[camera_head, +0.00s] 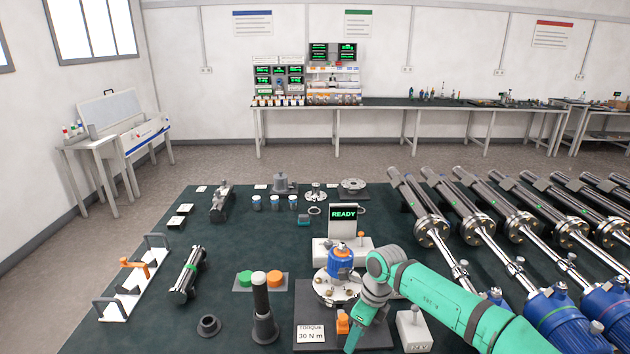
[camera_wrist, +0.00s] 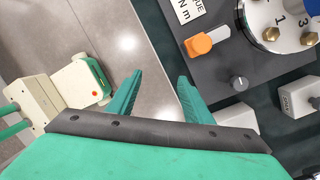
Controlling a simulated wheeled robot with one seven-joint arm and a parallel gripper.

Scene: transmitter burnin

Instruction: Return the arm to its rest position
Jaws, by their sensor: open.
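My green arm (camera_head: 445,297) reaches in from the lower right in the head view. Its gripper (camera_head: 352,338) points down near the front edge of the dark table, beside the torque fixture. In the wrist view my gripper (camera_wrist: 155,95) has its two green fingers spread, with nothing between them. Behind the fingers are the floor and the edge of the dark table. An orange lever (camera_wrist: 207,42) on the fixture lies to the right of the fingers, apart from them.
A blue-and-steel unit (camera_head: 341,262) stands on the fixture close to my wrist. A black upright post (camera_head: 262,310) stands to its left. A white switch box (camera_head: 413,330) sits below my forearm. Several long metal tubes (camera_head: 480,210) lie on the right. The table's left middle has free room.

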